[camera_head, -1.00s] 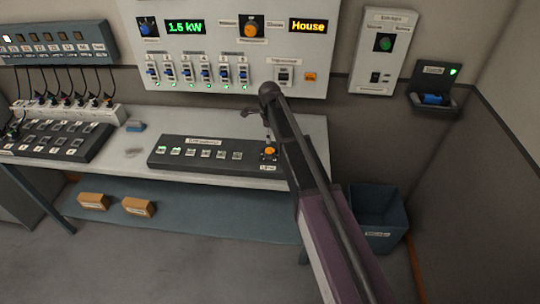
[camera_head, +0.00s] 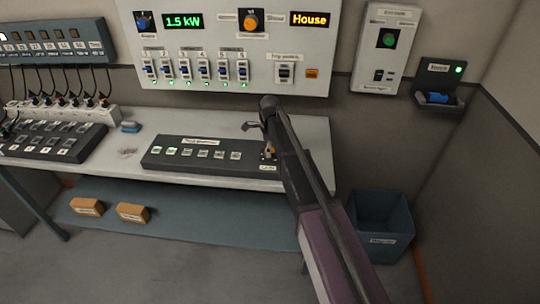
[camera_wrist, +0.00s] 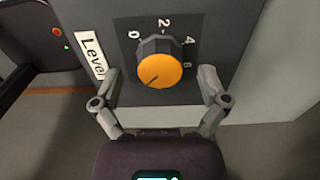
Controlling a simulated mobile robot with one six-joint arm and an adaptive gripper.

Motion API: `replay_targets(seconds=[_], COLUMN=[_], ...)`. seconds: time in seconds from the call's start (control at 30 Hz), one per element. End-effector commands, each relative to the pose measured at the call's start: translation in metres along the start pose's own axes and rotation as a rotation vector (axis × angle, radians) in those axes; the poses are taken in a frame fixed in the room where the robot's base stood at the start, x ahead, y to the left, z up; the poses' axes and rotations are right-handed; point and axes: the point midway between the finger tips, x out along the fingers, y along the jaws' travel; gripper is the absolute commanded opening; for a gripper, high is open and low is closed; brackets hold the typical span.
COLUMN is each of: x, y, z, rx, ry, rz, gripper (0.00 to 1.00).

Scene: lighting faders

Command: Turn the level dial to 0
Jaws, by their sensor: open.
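The level dial (camera_wrist: 160,62) has an orange cap on a dark knob, on a dark panel with a white "Level" label (camera_wrist: 92,52). Numbers including 0, 2 and 4 run around its upper side. A thin dark line on the cap points to the lower left, away from the 0. My gripper (camera_wrist: 160,76) is open, one finger on each side of the dial, with gaps between fingers and knob. In the head view my gripper (camera_head: 262,138) is over the right end of the dark desk console (camera_head: 210,165) and hides most of the dial there.
A wall panel (camera_head: 205,105) with switches and displays reading "1.5 kW" and "House" is behind the table. A blue bin (camera_head: 380,225) stands on the floor to the right. A blue block (camera_head: 130,127) lies on the table (camera_head: 225,124).

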Motion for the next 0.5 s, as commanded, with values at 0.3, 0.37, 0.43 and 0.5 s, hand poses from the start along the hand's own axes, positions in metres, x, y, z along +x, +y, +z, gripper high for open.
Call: replay_targets(seconds=[0.3,0.37,0.43,0.5], x=[0.0125,0.0126,0.0125,0.0123], y=[-0.0001,0.0000,0.0000,-0.0001], z=[-0.0001,-0.0001,-0.0001,-0.0001], rx=[0.000,0.000,0.000,0.000], ry=[0.000,0.000,0.000,0.000], rz=[0.000,0.000,0.000,0.000], gripper=[0.94,0.94,0.94,0.94])
